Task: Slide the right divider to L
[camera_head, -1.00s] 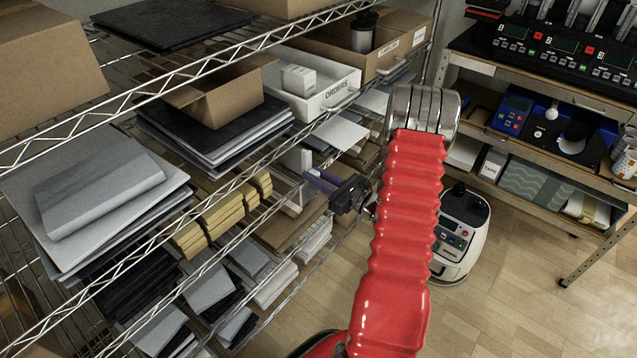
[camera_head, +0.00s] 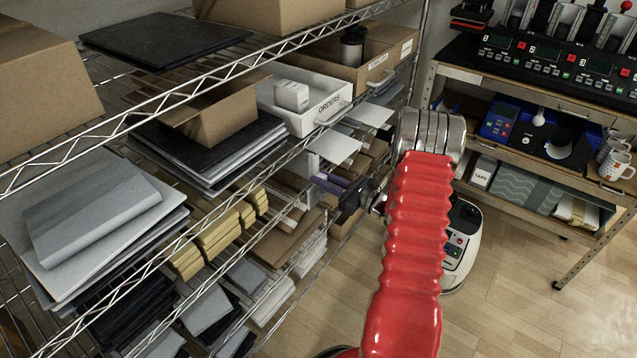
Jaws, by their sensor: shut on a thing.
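My gripper (camera_head: 330,186) reaches from the right into the wire shelf, below the white ORDERS tray. Its dark body is half behind the shelf edge and my red-sleeved arm. Narrow purple parts show at its front. It is shut on what looks like the right divider (camera_head: 312,164), a thin pale upright piece among the flat stock. The grip itself is small and partly hidden. I cannot make out a mark L on the shelf.
The white ORDERS tray (camera_head: 318,112) stands above. White sheets (camera_head: 334,146) stick out near my gripper. Yellow stacks (camera_head: 215,240) and brown card (camera_head: 285,240) lie to the left. A bench with mugs (camera_head: 615,163) stands right, with open floor before it.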

